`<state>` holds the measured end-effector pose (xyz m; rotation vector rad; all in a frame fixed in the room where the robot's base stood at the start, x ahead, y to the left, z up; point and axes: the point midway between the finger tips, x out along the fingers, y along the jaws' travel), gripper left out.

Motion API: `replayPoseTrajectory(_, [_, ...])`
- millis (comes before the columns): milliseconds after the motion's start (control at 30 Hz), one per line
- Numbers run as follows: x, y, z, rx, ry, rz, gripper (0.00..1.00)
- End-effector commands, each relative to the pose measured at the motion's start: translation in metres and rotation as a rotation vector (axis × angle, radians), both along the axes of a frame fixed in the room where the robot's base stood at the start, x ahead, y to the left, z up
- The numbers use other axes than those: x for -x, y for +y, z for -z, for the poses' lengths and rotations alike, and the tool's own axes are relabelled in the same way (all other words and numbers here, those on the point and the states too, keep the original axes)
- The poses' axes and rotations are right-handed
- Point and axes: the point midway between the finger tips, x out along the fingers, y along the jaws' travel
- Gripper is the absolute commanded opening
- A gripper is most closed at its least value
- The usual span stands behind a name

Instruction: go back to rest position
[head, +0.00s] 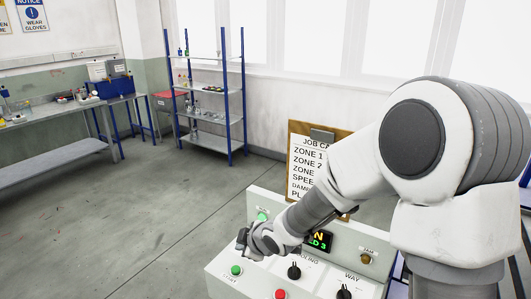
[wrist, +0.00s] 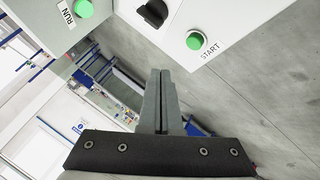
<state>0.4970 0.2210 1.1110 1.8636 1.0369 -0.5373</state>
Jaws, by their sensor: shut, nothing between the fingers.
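My gripper (head: 243,241) is over the left part of a white control panel (head: 222,283) in the head view. Its fingers are shut together and empty, as the wrist view (wrist: 160,78) shows. The green START button (head: 237,270) lies just below the gripper in the head view and up and right of the fingertips in the wrist view (wrist: 195,41). The fingertips appear apart from it. My forearm reaches in from the right and hides part of the panel.
The panel also has a green RUN lamp (head: 262,216), black knobs (head: 294,273), a red button (head: 280,294), a lit display (head: 320,241) and an amber lamp (head: 367,258). A job card (head: 304,170) stands behind. Open floor (head: 130,230) lies left; a shelf rack (head: 208,143) stands farther back.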

Motion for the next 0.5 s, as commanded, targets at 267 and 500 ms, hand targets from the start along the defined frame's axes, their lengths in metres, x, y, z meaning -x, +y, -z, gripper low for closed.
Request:
replayPoseTrajectory(267, [0.015, -0.077, -0.056, 0.062, 0.049, 0.292, 0.0])
replayPoseTrajectory(500, [0.054, -0.141, -0.104, 0.042, 0.112, 0.589, 0.0])
